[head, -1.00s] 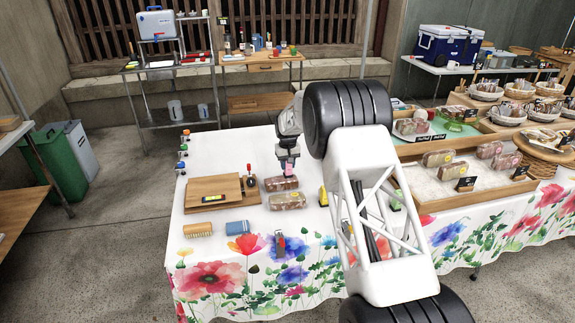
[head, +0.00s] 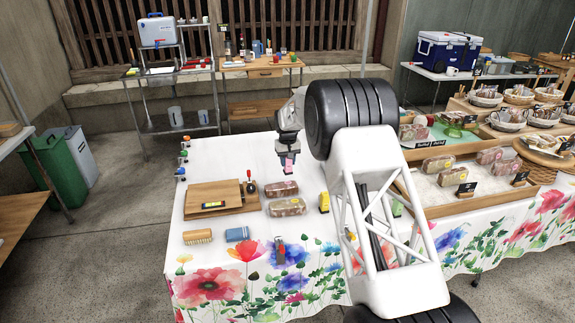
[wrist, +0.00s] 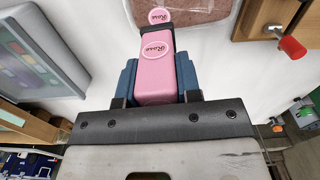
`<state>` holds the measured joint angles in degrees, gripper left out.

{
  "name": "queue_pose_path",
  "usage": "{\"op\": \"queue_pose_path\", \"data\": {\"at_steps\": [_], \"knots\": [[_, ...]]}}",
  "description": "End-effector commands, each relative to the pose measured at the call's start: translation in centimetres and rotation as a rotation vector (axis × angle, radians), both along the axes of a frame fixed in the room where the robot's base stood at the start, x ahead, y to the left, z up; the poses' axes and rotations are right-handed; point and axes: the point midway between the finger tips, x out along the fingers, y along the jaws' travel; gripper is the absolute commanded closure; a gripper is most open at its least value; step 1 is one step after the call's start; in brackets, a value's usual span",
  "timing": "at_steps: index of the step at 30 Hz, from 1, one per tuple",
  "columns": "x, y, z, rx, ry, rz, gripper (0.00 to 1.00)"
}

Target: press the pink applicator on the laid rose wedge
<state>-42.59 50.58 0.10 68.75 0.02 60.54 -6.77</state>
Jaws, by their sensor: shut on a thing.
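My gripper (head: 289,156) is shut on the pink applicator (head: 290,164), which hangs tip-down above the table. In the wrist view the applicator (wrist: 156,65) is a pink block marked "Rose", between blue-grey fingers. A round pink "Rose" disc (wrist: 160,16) shows at its far end; I cannot tell what the disc is fixed to. Two wrapped wedges lie on the cloth, a back one (head: 282,188) and a front one (head: 288,207). The applicator appears apart from both. Part of one wedge (wrist: 195,8) shows at the wrist view's top edge. I cannot read any label on either wedge.
A wooden board (head: 217,197) with a red-topped tool (head: 250,186) is left of the wedges. A yellow applicator (head: 324,202) stands to their right. A brush (head: 198,237) and blue block (head: 237,234) lie in front. The wooden display tray (head: 432,201) is farther right.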

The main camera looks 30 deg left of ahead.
Motion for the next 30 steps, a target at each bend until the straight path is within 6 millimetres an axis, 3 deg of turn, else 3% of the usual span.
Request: {"op": "queue_pose_path", "data": {"at_steps": [12, 30], "knots": [[0.0, 0.0, 2.0, 0.0, 0.0, 0.0, 0.89], [0.1, -0.1, 2.1, 0.0, 0.0, -0.001, 0.89]]}}
